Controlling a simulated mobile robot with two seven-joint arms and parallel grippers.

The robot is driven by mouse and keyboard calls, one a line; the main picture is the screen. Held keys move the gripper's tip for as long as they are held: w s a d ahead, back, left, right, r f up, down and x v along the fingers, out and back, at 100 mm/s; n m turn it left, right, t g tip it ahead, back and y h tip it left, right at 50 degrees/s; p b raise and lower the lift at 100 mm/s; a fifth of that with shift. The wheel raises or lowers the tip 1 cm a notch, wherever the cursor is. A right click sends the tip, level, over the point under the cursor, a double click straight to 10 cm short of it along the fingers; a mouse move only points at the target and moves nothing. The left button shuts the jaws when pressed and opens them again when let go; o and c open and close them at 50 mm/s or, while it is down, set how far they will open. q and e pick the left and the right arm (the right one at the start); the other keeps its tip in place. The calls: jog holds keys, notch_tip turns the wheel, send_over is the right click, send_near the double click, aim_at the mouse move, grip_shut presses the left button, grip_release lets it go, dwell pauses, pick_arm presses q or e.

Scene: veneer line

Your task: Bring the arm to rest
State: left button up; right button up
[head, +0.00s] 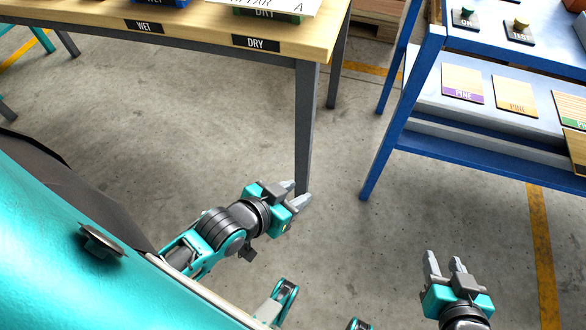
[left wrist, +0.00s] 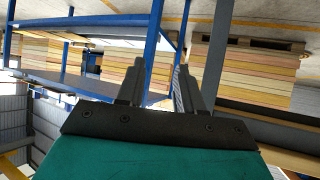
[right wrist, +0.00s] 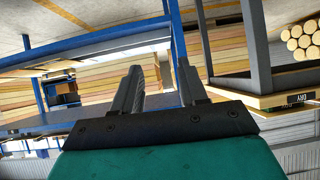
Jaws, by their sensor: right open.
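My left gripper (head: 297,193) is in the head view, over the bare floor near the leg of the wooden-topped table. Its two fingers stand apart with nothing between them, as the left wrist view also shows (left wrist: 160,66). My right gripper (head: 444,261) is at the lower right of the head view, over the floor in front of the blue rack. Its fingers are apart and empty, also in the right wrist view (right wrist: 160,67). Neither gripper touches anything that I can see.
The wooden-topped table (head: 200,30) with WET and DRY labels (head: 256,43) is at the upper left. The blue rack (head: 420,80) with sample boards, including PINE (head: 462,83), is at the upper right. The grey floor (head: 370,240) between is clear. Stacked boards (left wrist: 255,70) show behind.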

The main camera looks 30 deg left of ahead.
pick_arm(q)
jog(key=shift+r, duration=0.1)
pick_arm(e)
jog(key=shift+r, duration=0.1)
pick_arm(q)
jog(key=shift+y, duration=0.4)
jog(key=a+r+p, duration=0.1)
jog(key=p, duration=0.2)
jog(key=s+a+r+p, duration=0.1)
jog(key=r+p, duration=0.1)
jog(key=p, duration=0.1)
jog(key=shift+a+r+p, duration=0.1)
jog(key=shift+r+p, duration=0.1)
jog(key=shift+p, duration=0.15)
pick_arm(e)
jog(key=shift+h, duration=0.3)
jog(key=d+r, duration=0.1)
jog(key=s+d+r, duration=0.1)
jog(key=r, duration=0.1)
jog(key=shift+s+d+r, duration=0.1)
jog(key=shift+d+r, duration=0.1)
jog(key=shift+d, duration=0.05)
